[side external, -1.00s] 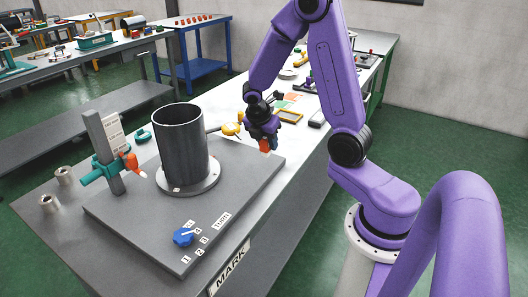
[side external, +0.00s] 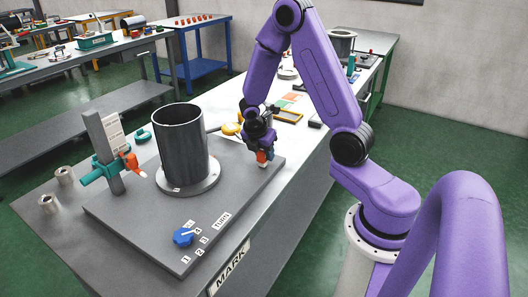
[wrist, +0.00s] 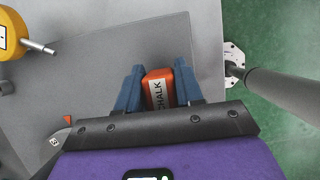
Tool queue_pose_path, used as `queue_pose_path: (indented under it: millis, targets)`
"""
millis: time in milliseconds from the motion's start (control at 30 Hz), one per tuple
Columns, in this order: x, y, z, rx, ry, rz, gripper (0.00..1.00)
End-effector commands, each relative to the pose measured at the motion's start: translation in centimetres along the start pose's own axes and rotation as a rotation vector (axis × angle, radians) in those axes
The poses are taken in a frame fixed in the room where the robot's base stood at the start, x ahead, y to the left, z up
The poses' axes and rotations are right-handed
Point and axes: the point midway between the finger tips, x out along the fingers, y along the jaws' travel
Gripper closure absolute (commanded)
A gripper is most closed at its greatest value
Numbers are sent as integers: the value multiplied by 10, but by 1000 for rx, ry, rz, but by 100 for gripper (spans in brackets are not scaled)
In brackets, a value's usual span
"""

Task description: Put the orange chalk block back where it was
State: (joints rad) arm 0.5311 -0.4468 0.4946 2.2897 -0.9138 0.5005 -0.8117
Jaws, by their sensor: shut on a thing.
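The orange chalk block (wrist: 160,88) with a white "CHALK" label is between the two blue fingers of my gripper (wrist: 159,92) in the wrist view. My gripper is shut on it. In the side view my gripper (side external: 262,152) hangs low over the right back corner of the grey plate, and the orange block (side external: 262,157) shows at its tips. I cannot tell whether the block touches the plate. The grey plate (side external: 225,195) carries a dark flanged cylinder (side external: 181,145) to the left of my gripper.
A teal clamp (side external: 100,170) with an orange-tipped piece stands left of the cylinder. A yellow round tool (side external: 230,128) lies behind the plate. The plate is bare between cylinder and gripper.

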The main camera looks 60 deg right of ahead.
Motion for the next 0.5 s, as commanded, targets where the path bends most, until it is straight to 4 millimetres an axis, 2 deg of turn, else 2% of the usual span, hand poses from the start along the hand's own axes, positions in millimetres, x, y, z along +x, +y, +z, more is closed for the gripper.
queue_pose_path:
  millis: [67,100,167,500]
  targets:
    - [2,0,-1,-1,0,-1,100]
    - [2,0,-1,-1,0,0,58]
    - [2,0,-1,0,0,0,39]
    - [1,0,0,0,0,0,39]
